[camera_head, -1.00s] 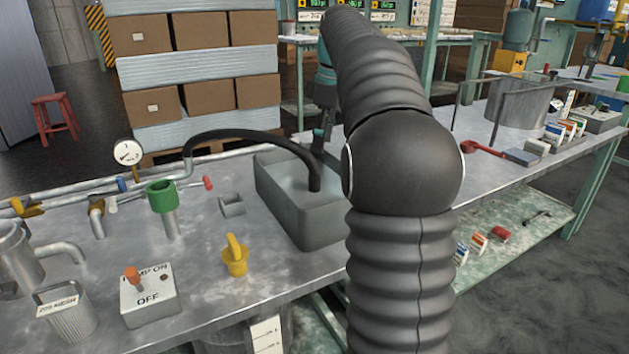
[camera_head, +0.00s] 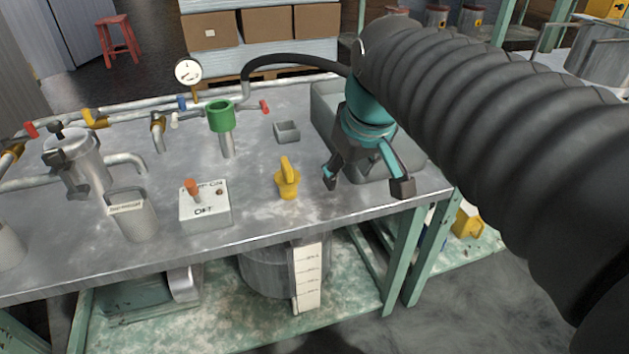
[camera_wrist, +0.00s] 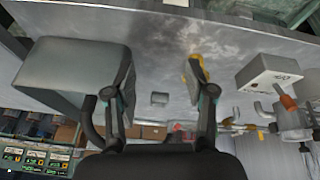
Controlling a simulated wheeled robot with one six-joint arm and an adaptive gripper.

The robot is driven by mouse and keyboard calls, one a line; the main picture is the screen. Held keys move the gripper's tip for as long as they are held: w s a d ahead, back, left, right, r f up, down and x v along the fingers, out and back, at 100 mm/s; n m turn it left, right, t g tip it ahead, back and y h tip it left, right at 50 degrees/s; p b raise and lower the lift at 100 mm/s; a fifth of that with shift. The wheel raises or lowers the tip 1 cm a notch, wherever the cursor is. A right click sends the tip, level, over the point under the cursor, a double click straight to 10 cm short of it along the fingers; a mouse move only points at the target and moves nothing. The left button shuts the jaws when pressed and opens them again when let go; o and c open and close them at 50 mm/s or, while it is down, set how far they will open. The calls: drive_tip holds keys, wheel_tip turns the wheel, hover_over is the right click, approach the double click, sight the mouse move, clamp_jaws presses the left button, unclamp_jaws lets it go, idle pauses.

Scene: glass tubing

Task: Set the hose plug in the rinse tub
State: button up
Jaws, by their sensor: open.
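A yellow plug with an upright grip (camera_head: 287,183), which I take for the hose plug, stands on the metal bench. The grey rinse tub (camera_head: 326,108) is behind and to its right, partly hidden by my arm and gripper. My gripper (camera_head: 366,182) is open and empty, pointing down at the tub's near side, right of the plug. In the wrist view my gripper (camera_wrist: 158,65) has its fingers apart. There the tub (camera_wrist: 70,72) is at left and the plug (camera_wrist: 196,72) is partly behind the right finger.
A black hose (camera_head: 290,60) arches toward the tub. A small grey square holder (camera_head: 287,131) stands behind the plug. Left of the plug are a switch box (camera_head: 206,208) and a green-topped pipe (camera_head: 221,118). The bench's front edge is close to the gripper.

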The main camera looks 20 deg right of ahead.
drive_tip(key=s+a+f+m+t, duration=0.1)
drive_tip(key=s+a+f+m, duration=0.1)
drive_tip(key=s+f, duration=0.5)
drive_tip(key=shift+s+a+f, duration=0.3)
drive_tip(key=shift+s+f, duration=0.05)
drive_tip(key=shift+f, duration=0.25)
drive_tip(key=shift+r, duration=0.1)
drive_tip(key=shift+r+p, duration=0.6)
drive_tip(key=shift+p, duration=0.1)
